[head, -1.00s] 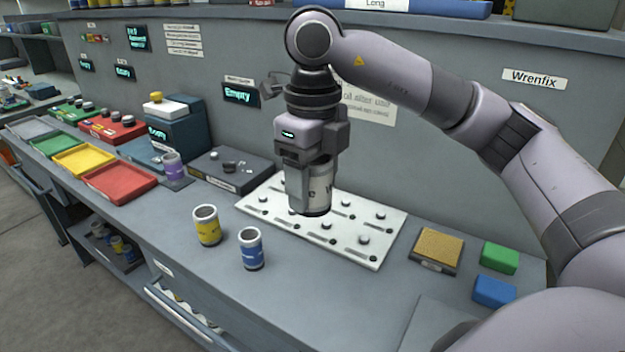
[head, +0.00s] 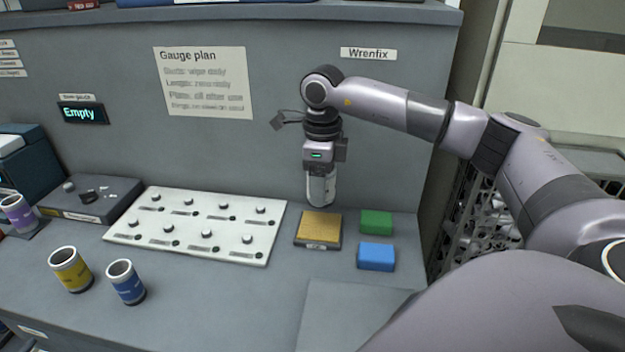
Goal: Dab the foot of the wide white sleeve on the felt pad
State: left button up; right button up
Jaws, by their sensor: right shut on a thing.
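My right gripper (head: 320,172) is shut on the wide white sleeve (head: 321,190), pointing down. The pad is a tan square in a dark, labelled frame on the bench. I cannot tell whether the sleeve's foot touches anything. My left gripper is out of view.
A green block (head: 376,222) and a blue block (head: 376,256) lie right of the pad. A white board with several pegs (head: 190,251) lies to its left. A yellow sleeve (head: 70,269) and a blue sleeve (head: 126,282) stand at the front left. The wall rises close behind.

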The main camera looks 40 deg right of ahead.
jog(key=shift+f+b, duration=2.4)
jog(key=shift+f, duration=0.55)
jog(key=shift+f+b, duration=0.35)
jog(key=shift+f, duration=0.1)
jog(key=shift+f, duration=0.1)
jog(key=shift+r+p, duration=0.2)
jog(key=shift+p, duration=0.1)
notch_tip(320, 180, up, 7)
jog(key=p, duration=0.5)
jog(key=shift+f, duration=0.15)
jog(key=shift+a, duration=0.1)
dwell(0.5)
